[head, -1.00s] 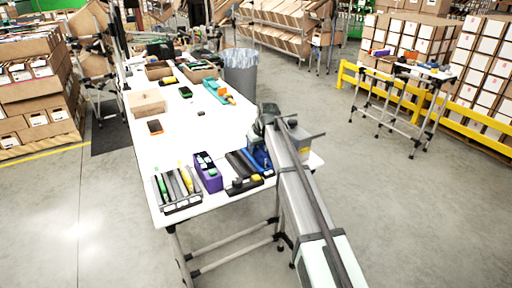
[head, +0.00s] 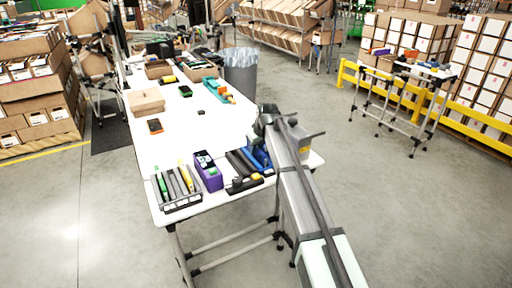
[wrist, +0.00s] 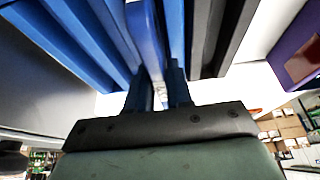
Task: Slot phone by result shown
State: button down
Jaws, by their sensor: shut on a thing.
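My gripper (wrist: 160,88) is at the blue slotted rack (wrist: 85,40) in the wrist view, its two dark fingers close together. It is shut on a slim pale blue-grey slab (wrist: 146,35), which looks like the phone seen edge-on, among the blue dividers. Its screen is not visible, and I cannot tell how deep it sits. In the head view my arm hides the fingers and part of the blue rack (head: 262,156). Left of it stand a black rack (head: 241,166), a purple rack (head: 208,178) and a grey rack (head: 176,190) with green and yellow parts.
The racks stand along the near edge of the white table (head: 185,135). A dark phone-like item (head: 155,126) and another (head: 185,91) lie farther back. A cardboard box (head: 146,102) and a teal tray (head: 216,90) stand beyond. The table's middle is mostly clear.

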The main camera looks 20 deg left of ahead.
dwell(0.3)
jog(key=c, duration=0.9)
grip_release()
jog(key=shift+c, duration=0.2)
jog(key=v, duration=1.3)
jog(key=shift+r, duration=0.35)
jog(key=shift+s+d, duration=0.1)
jog(key=shift+d, duration=0.05)
notch_tip(320, 180, up, 7)
